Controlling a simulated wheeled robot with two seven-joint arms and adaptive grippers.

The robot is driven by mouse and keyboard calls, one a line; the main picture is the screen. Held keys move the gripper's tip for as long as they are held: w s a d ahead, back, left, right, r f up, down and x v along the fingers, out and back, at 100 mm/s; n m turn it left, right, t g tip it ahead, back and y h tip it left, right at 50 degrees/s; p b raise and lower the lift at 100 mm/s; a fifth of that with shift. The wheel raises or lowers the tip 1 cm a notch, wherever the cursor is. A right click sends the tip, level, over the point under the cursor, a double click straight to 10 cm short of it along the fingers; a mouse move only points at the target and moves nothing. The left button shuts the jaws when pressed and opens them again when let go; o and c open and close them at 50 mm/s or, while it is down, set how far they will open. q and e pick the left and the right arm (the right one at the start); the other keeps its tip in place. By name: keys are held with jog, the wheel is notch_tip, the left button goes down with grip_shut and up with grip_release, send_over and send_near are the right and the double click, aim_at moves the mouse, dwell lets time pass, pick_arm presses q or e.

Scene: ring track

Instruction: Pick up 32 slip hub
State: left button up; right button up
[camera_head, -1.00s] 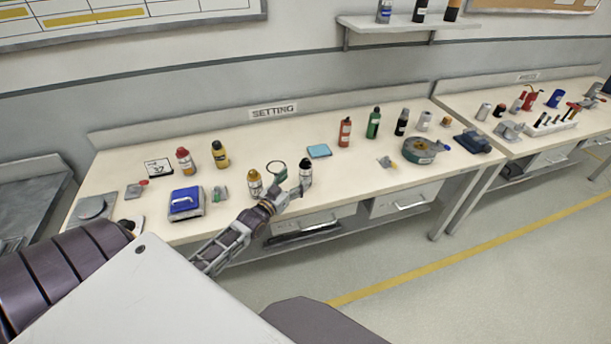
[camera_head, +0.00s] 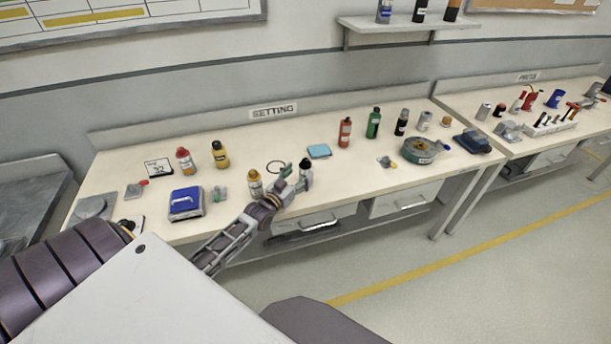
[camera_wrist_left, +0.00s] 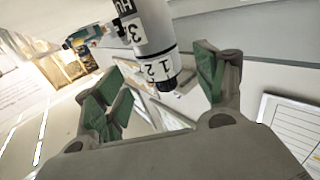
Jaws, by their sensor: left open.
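A small white bottle-like piece with a black end (camera_head: 306,170) stands near the front of the bench, right beside my left gripper (camera_head: 293,183). In the left wrist view, the white labelled piece (camera_wrist_left: 150,35) shows "HU", "3" and "1 2", and its black end sits between the green-padded fingers. It looks like the slip hub, but the full label cannot be read. My left gripper is open, with its fingers apart; I cannot tell whether either touches the piece. In the head view the gripper partly hides the piece. My right gripper is not in view.
A yellow-white bottle (camera_head: 254,184) stands close left of the gripper. A dark ring (camera_head: 277,166) lies behind it. A blue box (camera_head: 186,203) is at left.

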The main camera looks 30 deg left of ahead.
aim_at(302, 170)
pick_arm(q)
jog(key=shift+w+r, duration=0.15)
jog(key=shift+w, duration=0.6)
jog(key=shift+w+r, duration=0.1)
jog(key=shift+w, duration=1.55)
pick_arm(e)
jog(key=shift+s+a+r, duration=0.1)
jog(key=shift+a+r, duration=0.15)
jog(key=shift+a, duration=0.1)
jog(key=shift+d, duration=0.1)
pick_arm(q)
jog(key=shift+c, duration=0.9)
jog(key=c, duration=1.1)
jog(key=shift+o, duration=0.2)
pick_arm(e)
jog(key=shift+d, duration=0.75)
